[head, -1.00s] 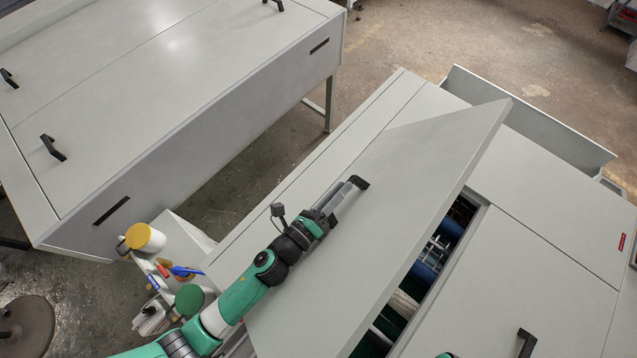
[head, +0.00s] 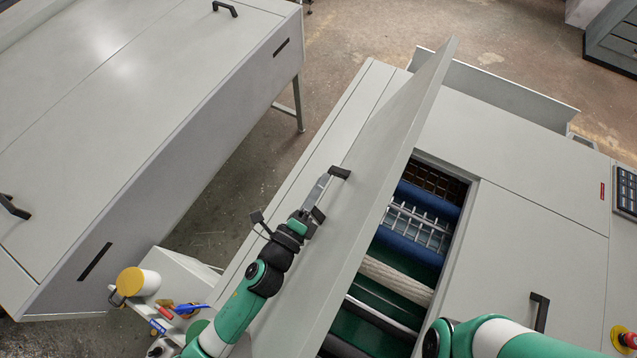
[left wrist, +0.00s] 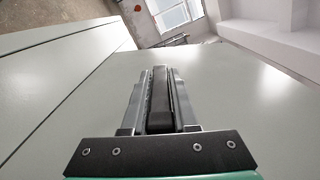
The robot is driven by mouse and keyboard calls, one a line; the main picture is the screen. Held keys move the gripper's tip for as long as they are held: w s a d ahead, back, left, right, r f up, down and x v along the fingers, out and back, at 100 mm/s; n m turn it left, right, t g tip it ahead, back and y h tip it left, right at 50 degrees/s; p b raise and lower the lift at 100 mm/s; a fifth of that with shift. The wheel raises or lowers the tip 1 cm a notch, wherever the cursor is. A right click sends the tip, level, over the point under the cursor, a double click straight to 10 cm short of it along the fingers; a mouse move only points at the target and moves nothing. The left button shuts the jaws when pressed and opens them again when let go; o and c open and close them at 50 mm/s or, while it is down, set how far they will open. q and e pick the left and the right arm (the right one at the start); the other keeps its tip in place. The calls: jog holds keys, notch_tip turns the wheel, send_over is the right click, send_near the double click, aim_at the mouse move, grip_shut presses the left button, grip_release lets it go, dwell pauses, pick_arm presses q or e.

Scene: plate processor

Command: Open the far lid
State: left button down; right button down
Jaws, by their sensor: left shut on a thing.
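The far lid (head: 375,190) of the plate processor is tilted up, with a wide gap on its right side. Blue rollers, a pale roller and dark green parts (head: 400,240) show inside. My left gripper (head: 332,180) is shut on the lid's black handle (head: 340,172). In the left wrist view the dark handle (left wrist: 160,100) lies between the two grey fingers. The other lid (head: 540,250), on the right, lies flat, with a black handle (head: 540,312). My right arm comes in at the bottom right; its gripper is out of the picture.
A second grey cabinet (head: 150,130) with black handles stands on the left. A small shelf (head: 185,275) with a yellow-lidded jar (head: 130,282) and small tools is beside my left arm. A red knob (head: 627,338) and a keypad (head: 626,190) are at the right edge.

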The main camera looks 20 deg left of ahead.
pick_arm(q)
jog(key=c, duration=0.7)
grip_release()
jog(key=shift+s, duration=0.15)
jog(key=s+b, duration=0.1)
jog(key=s, duration=0.2)
jog(key=s+a+b, duration=0.1)
jog(key=s, duration=0.3)
jog(key=s+b, duration=0.1)
jog(key=s, duration=0.3)
jog(key=shift+s+a, duration=0.15)
jog(key=shift+a, duration=0.15)
jog(key=shift+s+a+b, duration=0.2)
jog(key=shift+s+b, duration=0.8)
jog(key=shift+s, duration=0.4)
jog(key=shift+s+a+b, duration=0.2)
jog(key=shift+s+b, duration=0.8)
jog(key=shift+s, duration=0.45)
jog(key=shift+s+a+b, duration=0.2)
jog(key=shift+s+b, duration=0.8)
jog(key=shift+s, duration=0.4)
